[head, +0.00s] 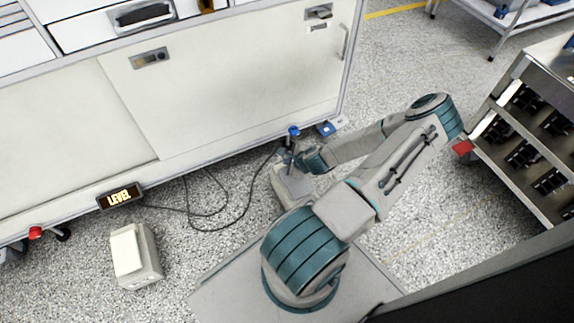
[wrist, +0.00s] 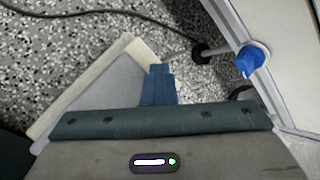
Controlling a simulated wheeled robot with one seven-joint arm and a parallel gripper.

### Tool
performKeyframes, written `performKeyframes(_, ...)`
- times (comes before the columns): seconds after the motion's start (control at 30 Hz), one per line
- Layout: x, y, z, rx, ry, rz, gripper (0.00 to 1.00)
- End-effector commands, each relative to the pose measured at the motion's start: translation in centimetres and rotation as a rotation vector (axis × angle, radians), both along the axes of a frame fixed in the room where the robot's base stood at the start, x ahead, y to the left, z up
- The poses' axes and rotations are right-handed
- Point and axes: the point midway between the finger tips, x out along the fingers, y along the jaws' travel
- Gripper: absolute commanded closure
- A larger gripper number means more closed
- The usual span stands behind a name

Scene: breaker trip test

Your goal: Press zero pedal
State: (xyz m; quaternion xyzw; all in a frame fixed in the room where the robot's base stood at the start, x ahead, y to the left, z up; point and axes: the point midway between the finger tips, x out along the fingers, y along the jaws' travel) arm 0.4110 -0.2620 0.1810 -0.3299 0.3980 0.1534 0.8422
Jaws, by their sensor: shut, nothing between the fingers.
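A grey foot pedal with a sloped plate (head: 295,186) stands on the floor in front of the cabinet; it also shows in the wrist view as a grey plate with a pale edge (wrist: 98,85). A second pedal with a cream plate (head: 127,252) stands farther left. I see no readable label on either, so I cannot tell which is the zero pedal. My gripper (head: 286,157) is shut and empty; its blue fingers (wrist: 158,72) overlap the pale edge of the grey pedal in the wrist view. I cannot tell whether they touch it. My arm partly hides this pedal.
A display reading LEVEL (head: 120,196) sits at the foot of the white cabinet (head: 225,80). Black cables (head: 215,213) run across the floor. A blue caster part (wrist: 250,61) is close right of my fingers. A metal rack (head: 530,125) stands right. Floor between the pedals is mostly clear.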

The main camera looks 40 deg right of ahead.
Motion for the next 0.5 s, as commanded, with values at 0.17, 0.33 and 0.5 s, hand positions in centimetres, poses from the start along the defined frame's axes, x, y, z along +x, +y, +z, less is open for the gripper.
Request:
performKeyframes(0.17, -0.15, -0.02, -0.43, 0.001, 0.004, -0.002, 1.00)
performKeyframes(0.33, -0.24, -0.02, -0.71, 0.002, 0.005, -0.003, 1.00)
performKeyframes(0.5, -0.35, -0.01, -1.04, 0.003, 0.007, -0.004, 1.00)
